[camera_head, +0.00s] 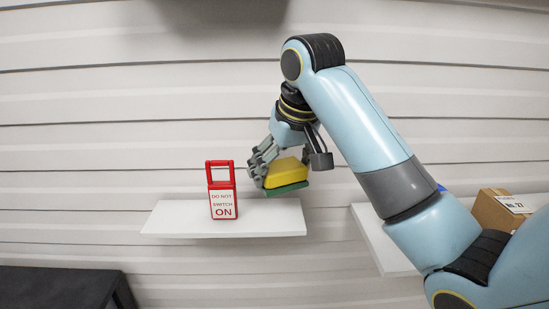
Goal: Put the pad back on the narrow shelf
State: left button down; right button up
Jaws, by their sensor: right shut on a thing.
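The pad (286,173) is a yellow block with a green underside. My right gripper (289,169) is shut on it, with fingers at its left and right sides. The pad is over the right part of a narrow white shelf (262,227) on the wall. My left gripper is not in view.
A red-and-white lockout tag (223,193) reading "DO NOT SWITCH ON" stands on the shelf, left of the pad. A second white shelf (379,243) at the right, partly behind my right arm, bears a cardboard box (492,212). A dark table (60,287) is at lower left.

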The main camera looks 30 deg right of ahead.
aim_at(283, 183)
jog(key=f, duration=0.3)
jog(key=shift+s, duration=0.25)
notch_tip(283, 183, down, 3)
jog(key=shift+w+r, duration=0.1)
jog(key=shift+r, duration=0.05)
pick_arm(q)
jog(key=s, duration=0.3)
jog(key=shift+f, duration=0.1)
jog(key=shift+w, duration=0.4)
pick_arm(e)
jog(key=shift+f, duration=0.5)
jog(key=o, duration=1.1)
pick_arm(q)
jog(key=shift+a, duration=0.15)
